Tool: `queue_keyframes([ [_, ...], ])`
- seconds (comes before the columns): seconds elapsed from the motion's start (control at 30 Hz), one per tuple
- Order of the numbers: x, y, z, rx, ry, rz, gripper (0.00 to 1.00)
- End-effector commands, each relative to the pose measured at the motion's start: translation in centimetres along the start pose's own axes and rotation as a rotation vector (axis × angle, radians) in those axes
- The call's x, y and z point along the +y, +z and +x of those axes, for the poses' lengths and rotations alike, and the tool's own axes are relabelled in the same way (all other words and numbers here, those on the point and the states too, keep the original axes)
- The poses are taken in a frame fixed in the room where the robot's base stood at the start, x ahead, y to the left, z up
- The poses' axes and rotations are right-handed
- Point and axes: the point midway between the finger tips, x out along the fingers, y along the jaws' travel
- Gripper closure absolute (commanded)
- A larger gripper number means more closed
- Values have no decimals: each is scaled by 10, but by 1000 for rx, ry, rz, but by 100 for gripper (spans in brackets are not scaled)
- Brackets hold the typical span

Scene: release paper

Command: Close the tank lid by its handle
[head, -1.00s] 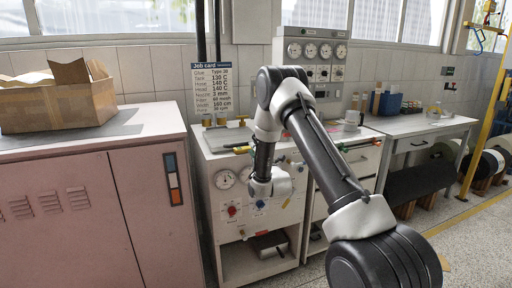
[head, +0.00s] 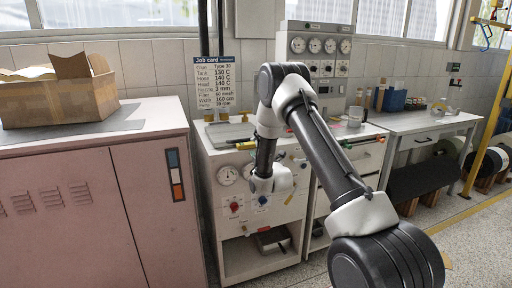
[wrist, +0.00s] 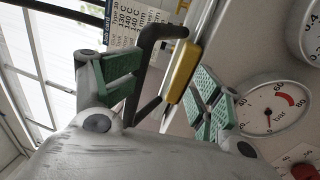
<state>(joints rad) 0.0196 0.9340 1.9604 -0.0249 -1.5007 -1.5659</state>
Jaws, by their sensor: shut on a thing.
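The tank lid (head: 228,132) shows as a grey plate on top of the white glue unit, left of my arm. Its handle has a yellow grip (head: 245,145) at the front edge, and in the wrist view a dark bent bar (wrist: 149,62) stands beside the yellow grip (wrist: 181,70). My gripper (wrist: 160,82), with green finger pads, has its fingers on either side of this handle and is shut on it. The yellow part lies close to the right finger. In the head view the fingers are hidden behind my wrist, and the lid's exact angle cannot be told.
Pressure gauges (wrist: 270,112) and knobs on the unit's front are close to my gripper. A pink cabinet (head: 100,190) with a cardboard box (head: 58,98) stands left. A bench (head: 425,122) stands right. A job card (head: 217,83) hangs behind. Floor is free at the lower right.

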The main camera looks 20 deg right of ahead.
Motion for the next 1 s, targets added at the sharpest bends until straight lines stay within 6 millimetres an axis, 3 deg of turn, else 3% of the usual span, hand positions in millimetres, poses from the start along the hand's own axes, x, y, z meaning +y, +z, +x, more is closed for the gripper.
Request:
queue_keyframes([
  [0.23, -4, 4, -7, -9, -10, 1, 58],
  [0.27, -4, 4, -10, -9, -10, 1, 62],
  [0.3, -4, 4, -16, -8, -10, 1, 73],
  [0.33, -3, 4, -21, -8, -10, 1, 75],
  [0.7, 0, 0, -100, -1, -5, 0, 75],
  [1.0, 1, -1, -122, 0, 1, -1, 75],
])
